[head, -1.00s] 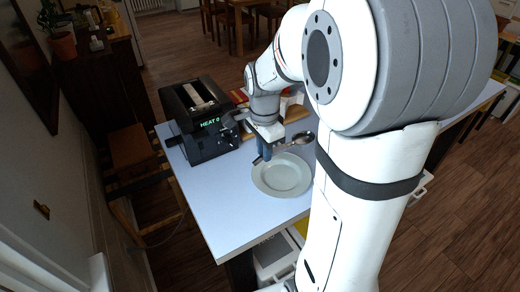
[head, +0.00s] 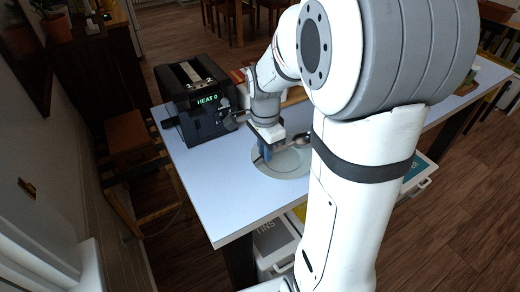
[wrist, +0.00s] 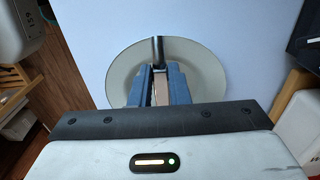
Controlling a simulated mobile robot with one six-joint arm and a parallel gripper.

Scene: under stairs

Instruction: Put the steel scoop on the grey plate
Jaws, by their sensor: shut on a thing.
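The grey plate (head: 268,168) lies on the light blue tabletop, near its front edge. My gripper (head: 266,156) is over the plate's left part in the head view, fingers pointing down. It is shut on the steel scoop (head: 300,141), whose bowl shows to the right of the fingers, over the plate's far side. In the wrist view the blue fingers (wrist: 160,86) close on the scoop's handle (wrist: 158,48), with the plate (wrist: 205,70) behind them. I cannot tell whether the scoop touches the plate.
A black machine (head: 196,100) with a green "HEAT 0" display stands on the table's back left. A wooden board (head: 294,96) is behind my gripper. My arm hides much of the table's right side. The table's front left is clear.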

